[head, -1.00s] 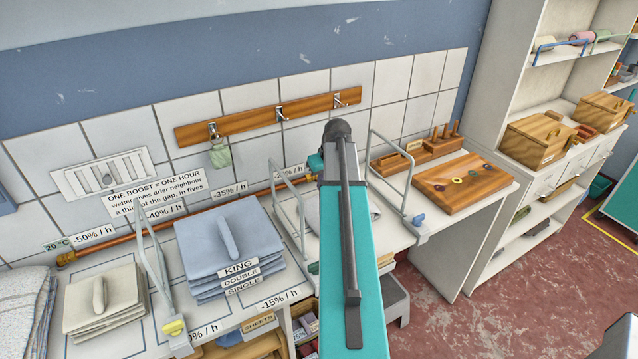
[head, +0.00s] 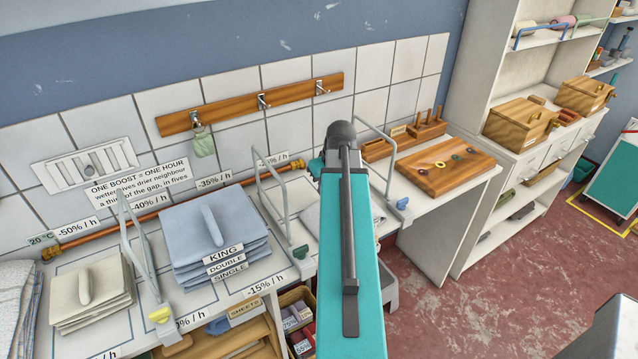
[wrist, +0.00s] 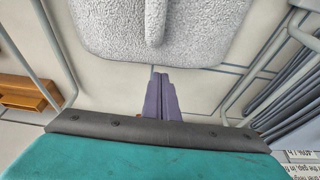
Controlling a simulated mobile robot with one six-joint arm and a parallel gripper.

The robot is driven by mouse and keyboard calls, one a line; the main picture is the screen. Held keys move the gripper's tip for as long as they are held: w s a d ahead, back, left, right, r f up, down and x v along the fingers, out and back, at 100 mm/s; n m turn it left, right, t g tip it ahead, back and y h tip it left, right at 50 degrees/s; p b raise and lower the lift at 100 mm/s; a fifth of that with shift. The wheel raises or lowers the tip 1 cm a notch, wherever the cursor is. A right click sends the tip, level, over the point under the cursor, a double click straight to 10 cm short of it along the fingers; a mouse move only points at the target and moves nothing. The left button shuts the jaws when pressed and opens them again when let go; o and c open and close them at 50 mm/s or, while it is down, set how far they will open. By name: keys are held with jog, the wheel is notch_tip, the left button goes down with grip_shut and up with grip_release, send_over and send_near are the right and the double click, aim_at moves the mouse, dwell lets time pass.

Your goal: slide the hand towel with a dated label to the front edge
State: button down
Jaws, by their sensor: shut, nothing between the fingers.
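A pale grey, fluffy folded towel (wrist: 110,28) with a raised grip strip lies on the white worktop at the top of the wrist view. In the head view only a part of it (head: 311,218) shows beside my teal arm, which hides the rest. No dated label is readable on it. My gripper's purple fingers (wrist: 160,96) are together and empty, just below the towel's near edge in the wrist view. I cannot tell whether they touch it. The head view hides the fingers behind my arm.
Wire dividers stand on both sides, the left one (head: 277,205) and the right one (head: 378,160). A blue sheet stack (head: 190,247) and a cream stack (head: 78,300) lie to the left. A wooden board (head: 445,173) lies to the right. A copper pipe (head: 150,218) runs along the wall.

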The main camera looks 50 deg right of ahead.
jog(key=shift+s+a, duration=0.1)
jog(key=shift+s, duration=0.2)
jog(key=shift+w, duration=0.15)
jog(key=shift+r, duration=0.1)
jog(key=shift+p+v, duration=0.65)
jog(key=shift+v, duration=0.2)
jog(key=p+v, duration=0.5)
jog(key=v, duration=0.3)
jog(key=shift+s, duration=0.2)
